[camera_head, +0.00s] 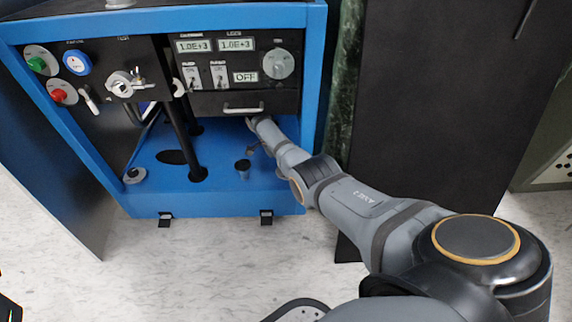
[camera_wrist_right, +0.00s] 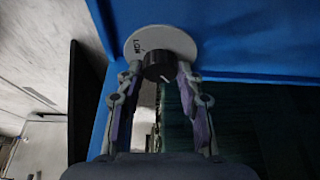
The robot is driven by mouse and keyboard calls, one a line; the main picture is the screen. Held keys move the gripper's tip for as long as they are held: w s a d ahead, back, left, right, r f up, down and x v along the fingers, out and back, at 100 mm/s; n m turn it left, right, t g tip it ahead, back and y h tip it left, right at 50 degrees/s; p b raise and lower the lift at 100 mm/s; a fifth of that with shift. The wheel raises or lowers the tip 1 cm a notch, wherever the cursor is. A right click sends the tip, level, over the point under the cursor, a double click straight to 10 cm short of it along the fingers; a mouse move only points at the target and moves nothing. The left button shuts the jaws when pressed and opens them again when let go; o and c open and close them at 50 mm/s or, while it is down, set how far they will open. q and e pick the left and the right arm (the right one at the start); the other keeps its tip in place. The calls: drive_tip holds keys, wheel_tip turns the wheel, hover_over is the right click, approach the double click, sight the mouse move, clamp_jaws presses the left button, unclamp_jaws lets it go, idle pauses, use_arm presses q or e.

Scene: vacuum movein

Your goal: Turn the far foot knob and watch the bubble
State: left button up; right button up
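In the right wrist view a black knob (camera_wrist_right: 158,66) with a white pointer line stands on a round pale plate (camera_wrist_right: 150,40) with dark lettering, at a blue frame corner. My right gripper (camera_wrist_right: 159,72) has its two fingers apart, one on each side of the knob. The gap looks narrow, and I cannot tell whether the pads touch it. In the head view my right arm reaches into the low bay of the blue cabinet (camera_head: 235,204), and its hand and this knob are hidden or too small to make out. I cannot make out a bubble. My left gripper is not in view.
A similar grey round plate with a knob (camera_head: 134,175) sits at the deck's front left. A short dark cylinder (camera_head: 243,166) and black posts stand on the deck. Above is a control panel with a drawer (camera_head: 243,103). A dark panel (camera_head: 440,90) stands right.

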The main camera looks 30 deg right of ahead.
drive_tip(key=shift+o, duration=0.8)
